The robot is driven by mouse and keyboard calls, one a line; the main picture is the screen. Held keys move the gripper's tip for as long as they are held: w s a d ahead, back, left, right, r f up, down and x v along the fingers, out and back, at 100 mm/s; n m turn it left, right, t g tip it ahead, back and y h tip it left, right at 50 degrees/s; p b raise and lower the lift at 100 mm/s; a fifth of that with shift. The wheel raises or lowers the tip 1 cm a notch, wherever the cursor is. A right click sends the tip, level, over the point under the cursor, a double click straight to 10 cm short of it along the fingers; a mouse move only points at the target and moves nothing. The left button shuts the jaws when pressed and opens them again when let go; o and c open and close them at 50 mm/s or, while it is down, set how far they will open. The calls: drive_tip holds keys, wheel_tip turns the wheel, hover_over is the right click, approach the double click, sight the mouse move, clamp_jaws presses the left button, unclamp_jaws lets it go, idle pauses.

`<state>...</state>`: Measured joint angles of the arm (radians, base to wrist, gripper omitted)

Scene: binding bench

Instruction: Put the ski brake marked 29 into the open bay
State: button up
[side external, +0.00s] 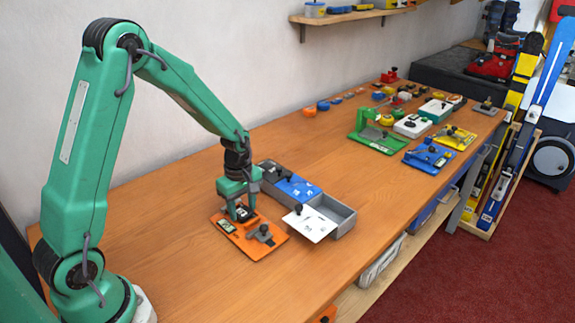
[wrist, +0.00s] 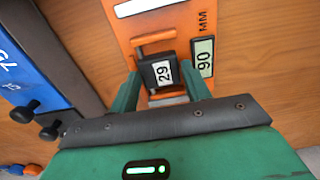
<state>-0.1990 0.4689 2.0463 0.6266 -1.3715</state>
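In the wrist view the plate (wrist: 185,24) carries a black block (wrist: 158,71) marked 29 and a "90 MM" label.
A blue lid (side external: 297,188) with black knobs covers a bay left of the open one. A white plate (side external: 309,226) with a black knob sits at the box's front. Green (side external: 378,143) and blue (side external: 428,158) fixtures stand farther back.

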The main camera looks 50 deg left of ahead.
sight(243, 211)
drive_tip(key=c, duration=0.4)
drive_tip(key=shift+r, duration=0.15)
drive_tip(key=shift+r, duration=2.8)
drive_tip(key=shift+r, duration=0.1)
wheel_tip(243, 211, up, 8)
drive_tip(key=w+d, duration=1.6)
drive_tip(key=d, duration=0.1)
drive_tip(key=shift+a+f, duration=0.15)
drive_tip(key=shift+f, duration=2.3)
